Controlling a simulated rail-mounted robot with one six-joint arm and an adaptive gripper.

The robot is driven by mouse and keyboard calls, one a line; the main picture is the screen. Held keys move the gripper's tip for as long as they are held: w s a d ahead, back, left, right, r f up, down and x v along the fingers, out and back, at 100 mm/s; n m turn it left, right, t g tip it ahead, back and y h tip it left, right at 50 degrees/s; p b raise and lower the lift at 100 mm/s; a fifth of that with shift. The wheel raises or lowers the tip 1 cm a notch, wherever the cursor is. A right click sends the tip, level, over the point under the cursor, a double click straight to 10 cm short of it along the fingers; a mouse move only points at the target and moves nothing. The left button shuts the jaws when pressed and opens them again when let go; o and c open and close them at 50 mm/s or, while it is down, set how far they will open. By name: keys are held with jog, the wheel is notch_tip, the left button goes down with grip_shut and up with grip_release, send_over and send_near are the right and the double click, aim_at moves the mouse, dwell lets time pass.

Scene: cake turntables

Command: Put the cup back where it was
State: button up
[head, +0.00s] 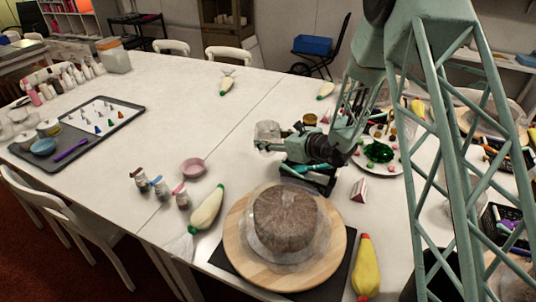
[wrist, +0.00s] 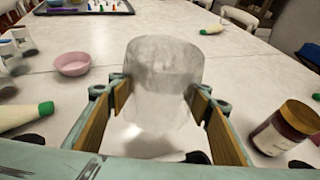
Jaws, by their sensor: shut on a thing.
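The cup (wrist: 164,72) is translucent, greyish and upright in the wrist view. It stands between the two brown finger pads of my gripper (wrist: 160,102), which is shut on it. In the head view the cup (head: 267,132) shows at the left end of my gripper (head: 278,146), over the white table behind the turntable. It seems to be held a little above the table, but its lower end blurs into the tabletop and the gap cannot be told.
A round brown cake stands on a wooden turntable (head: 330,268) at the front. A pink bowl (head: 194,168), small bottles (head: 160,187) and piping bags (head: 207,209) lie to the left.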

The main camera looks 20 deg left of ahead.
jog(key=shift+f, duration=1.25)
jog(key=shift+f, duration=0.1)
jog(key=shift+f+b, duration=0.65)
jog(key=shift+f, duration=1.1)
jog(key=shift+f, duration=0.2)
jog(key=o, duration=1)
jog(key=shift+c, duration=0.2)
jog(key=shift+r, duration=0.2)
jog(key=p+v, duration=0.2)
jog(key=v, duration=1)
